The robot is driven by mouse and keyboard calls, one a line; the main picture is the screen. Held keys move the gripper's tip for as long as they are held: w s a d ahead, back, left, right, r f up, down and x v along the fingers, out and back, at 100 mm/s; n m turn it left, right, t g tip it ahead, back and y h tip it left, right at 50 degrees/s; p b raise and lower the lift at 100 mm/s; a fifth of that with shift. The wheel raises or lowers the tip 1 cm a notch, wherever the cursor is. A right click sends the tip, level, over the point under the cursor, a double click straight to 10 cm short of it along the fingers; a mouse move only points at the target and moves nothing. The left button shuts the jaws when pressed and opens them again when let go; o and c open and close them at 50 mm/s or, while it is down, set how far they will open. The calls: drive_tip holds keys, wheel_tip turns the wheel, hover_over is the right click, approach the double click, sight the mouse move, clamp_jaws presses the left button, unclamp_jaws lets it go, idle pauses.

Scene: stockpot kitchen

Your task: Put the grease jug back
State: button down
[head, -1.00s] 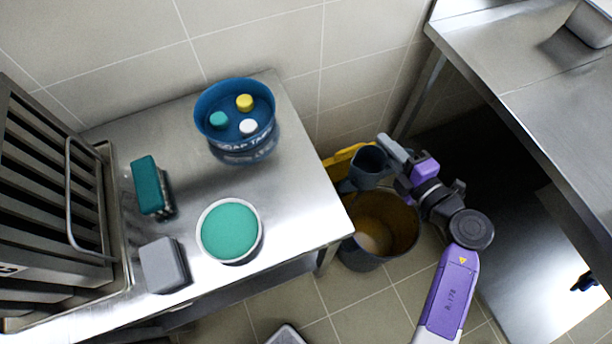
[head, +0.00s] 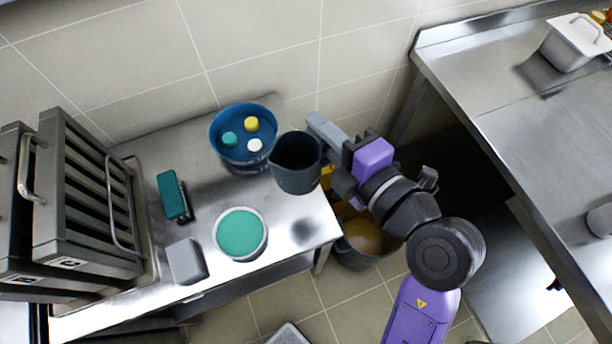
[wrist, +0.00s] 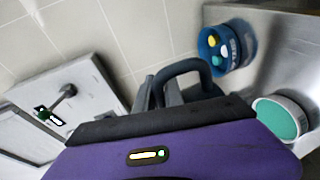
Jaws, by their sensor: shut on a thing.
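The grease jug (head: 298,165) is a dark grey jug with an open top and a spout. My gripper (head: 318,128) is shut on it and holds it up at the right end of the steel table (head: 300,205), higher than the tabletop. The jug looks upright, and I cannot see what is inside it. In the wrist view the jug's dark handle (wrist: 178,68) shows beyond the purple gripper body, which hides most of the jug.
A blue tub (head: 232,158) with coloured caps, a white tub with a teal top (head: 240,234), a teal brush (head: 171,196) and a grey block (head: 186,261) stand on the table. A bucket (head: 362,243) is on the floor beside it. Bare steel lies right of the teal-topped tub.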

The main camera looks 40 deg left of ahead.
wheel_tip(320, 180, down, 19)
drive_tip(key=shift+f+b, duration=0.1)
drive_tip(key=shift+b, duration=0.75)
drive_tip(key=c, duration=1.4)
unclamp_jaws()
drive_tip(key=shift+f, duration=0.1)
drive_tip(key=shift+c, duration=0.2)
drive_tip(key=v, duration=1.2)
drive_tip(key=shift+b, duration=0.45)
